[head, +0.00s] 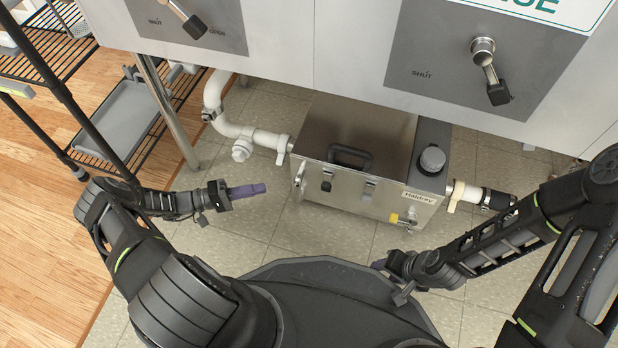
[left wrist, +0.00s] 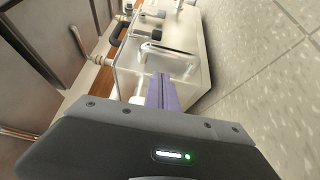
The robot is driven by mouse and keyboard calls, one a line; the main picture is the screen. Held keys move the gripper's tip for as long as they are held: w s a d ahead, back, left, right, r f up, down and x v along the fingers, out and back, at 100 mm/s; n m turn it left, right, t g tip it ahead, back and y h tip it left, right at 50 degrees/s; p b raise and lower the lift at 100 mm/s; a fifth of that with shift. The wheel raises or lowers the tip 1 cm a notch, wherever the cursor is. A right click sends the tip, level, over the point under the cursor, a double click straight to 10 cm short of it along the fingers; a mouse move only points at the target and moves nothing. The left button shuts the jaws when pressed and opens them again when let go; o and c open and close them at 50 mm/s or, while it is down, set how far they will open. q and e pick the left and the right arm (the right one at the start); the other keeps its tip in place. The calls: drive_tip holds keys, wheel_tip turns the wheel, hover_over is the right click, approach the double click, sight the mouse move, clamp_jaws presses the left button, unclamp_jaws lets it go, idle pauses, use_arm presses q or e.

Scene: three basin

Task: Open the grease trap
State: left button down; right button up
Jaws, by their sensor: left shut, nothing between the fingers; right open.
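The grease trap (head: 345,195) is a steel box on the tiled floor under the sink unit. Its flat lid (head: 385,130) lies on top, with a black handle (head: 349,155) near the front edge. Two latches, a left one (head: 327,184) and a right one (head: 368,190), sit on the front face. My left gripper (head: 262,188) is shut and empty, left of the box and apart from it.
White pipes (head: 240,130) join the trap on the left, and another pipe (head: 470,193) on the right. A black wire rack (head: 110,120) stands at the left. The sink unit (head: 300,40) with lever valves (head: 491,70) overhangs the trap. Tiled floor before the box is free.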

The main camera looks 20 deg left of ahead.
idle(0.3)
use_arm(q)
drive_tip(key=b, duration=0.2)
approach(310, 179)
drive_tip(key=x, duration=0.4)
drive_tip(key=shift+w+d+f, duration=0.1)
drive_tip(key=shift+w, duration=0.1)
drive_tip(key=shift+s+p, duration=0.1)
drive_tip(key=shift+p, duration=0.2)
